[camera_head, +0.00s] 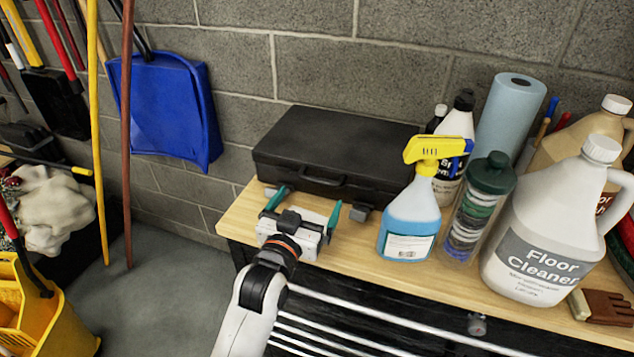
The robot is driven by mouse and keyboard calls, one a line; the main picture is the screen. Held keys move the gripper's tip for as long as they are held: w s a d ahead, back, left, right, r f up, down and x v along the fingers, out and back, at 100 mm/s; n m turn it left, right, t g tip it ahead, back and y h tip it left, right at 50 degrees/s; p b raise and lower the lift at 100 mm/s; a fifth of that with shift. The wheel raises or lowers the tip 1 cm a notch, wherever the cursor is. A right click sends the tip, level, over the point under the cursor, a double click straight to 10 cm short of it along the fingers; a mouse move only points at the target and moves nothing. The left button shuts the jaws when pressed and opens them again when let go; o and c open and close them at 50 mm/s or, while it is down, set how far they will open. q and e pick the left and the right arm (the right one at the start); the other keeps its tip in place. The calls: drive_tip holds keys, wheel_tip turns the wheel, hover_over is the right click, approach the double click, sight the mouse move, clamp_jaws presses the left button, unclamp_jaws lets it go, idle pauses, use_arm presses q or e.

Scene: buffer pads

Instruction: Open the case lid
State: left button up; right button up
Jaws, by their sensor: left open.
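The black case (345,140) lies flat against the wall at the left end of the wooden shelf. Its lid looks closed. A handle (321,178) and a latch (362,213) show on its front side. My left gripper (304,205) is open, in front of the case's front left part. Its two green fingers point towards the case, one on each side of the handle area. I cannot tell whether a finger touches the case. My right gripper is not in view.
A spray bottle (410,220) stands just right of the gripper, close to the case's front. A clear canister (477,215), a floor cleaner jug (545,235) and a blue paper roll (508,115) crowd the right side. The wall is directly behind the case.

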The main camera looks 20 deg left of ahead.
sight(318, 183)
use_arm(q)
drive_tip(key=w, duration=0.5)
drive_tip(key=shift+d+f, duration=0.1)
drive_tip(key=shift+w+p, duration=0.3)
drive_tip(key=shift+w, duration=0.25)
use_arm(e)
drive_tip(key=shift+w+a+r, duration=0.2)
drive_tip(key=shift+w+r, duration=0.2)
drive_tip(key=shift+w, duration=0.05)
